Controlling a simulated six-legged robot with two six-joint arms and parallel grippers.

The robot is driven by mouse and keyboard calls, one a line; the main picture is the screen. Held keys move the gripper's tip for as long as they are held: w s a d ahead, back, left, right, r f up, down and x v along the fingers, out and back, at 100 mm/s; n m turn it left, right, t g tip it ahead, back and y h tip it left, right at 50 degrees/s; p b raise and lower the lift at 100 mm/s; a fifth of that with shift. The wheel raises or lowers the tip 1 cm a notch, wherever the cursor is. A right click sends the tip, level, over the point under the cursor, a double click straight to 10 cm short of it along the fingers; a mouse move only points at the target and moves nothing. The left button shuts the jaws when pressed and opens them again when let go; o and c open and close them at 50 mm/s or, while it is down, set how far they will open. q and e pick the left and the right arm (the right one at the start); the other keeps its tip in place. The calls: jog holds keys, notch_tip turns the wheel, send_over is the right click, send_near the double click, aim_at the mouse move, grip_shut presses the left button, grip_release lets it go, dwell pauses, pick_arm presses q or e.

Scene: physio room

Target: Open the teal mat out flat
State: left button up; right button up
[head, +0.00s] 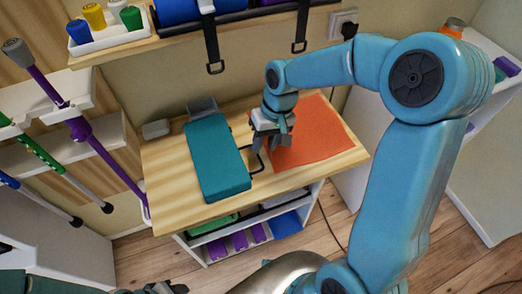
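The teal mat (217,158) lies on the wooden tabletop in the head view as a thick, folded-looking rectangular pad, left of the middle. My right gripper (271,146) points down just right of the mat, over the left edge of an orange mat (316,133). Its fingers look spread, with nothing seen between them. Contact with the surface below cannot be told. A thin black loop (257,167) lies between the teal mat's right edge and the gripper. My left gripper (165,288) shows only partly at the bottom edge; its fingers are unclear.
The wooden table (165,190) has bare room left of the teal mat. A grey object (202,104) stands behind the mat. Shelves below hold purple and blue items. A wall shelf with black hanging straps (213,45) is above. Crutches and poles (90,140) stand at left.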

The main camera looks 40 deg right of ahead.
aim_at(259, 157)
jog(key=x, duration=0.3)
jog(key=shift+w+f, duration=0.15)
jog(key=shift+w, duration=0.05)
jog(key=shift+f, duration=0.35)
jog(key=shift+s+a+f, duration=0.1)
jog(key=shift+a+f, duration=0.05)
grip_shut()
dwell(0.9)
